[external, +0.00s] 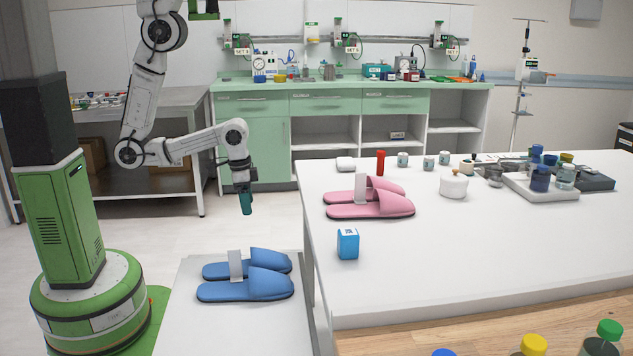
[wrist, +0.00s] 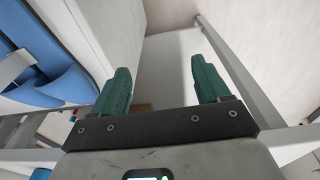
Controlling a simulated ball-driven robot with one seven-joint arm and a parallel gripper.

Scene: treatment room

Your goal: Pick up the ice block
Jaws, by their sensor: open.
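A small blue block with white markings (external: 347,244) stands upright on the white table (external: 450,265), near its left edge. It looks most like the ice block, but I cannot be sure. My gripper (external: 246,204) hangs pointing down, left of the white table and above and behind the blue slippers. In the wrist view my gripper (wrist: 155,75) has its two green fingers wide apart with nothing between them. The blue block does not show in the wrist view.
Blue slippers (external: 250,284) lie on a low white surface (external: 240,325); one also shows in the wrist view (wrist: 60,60).

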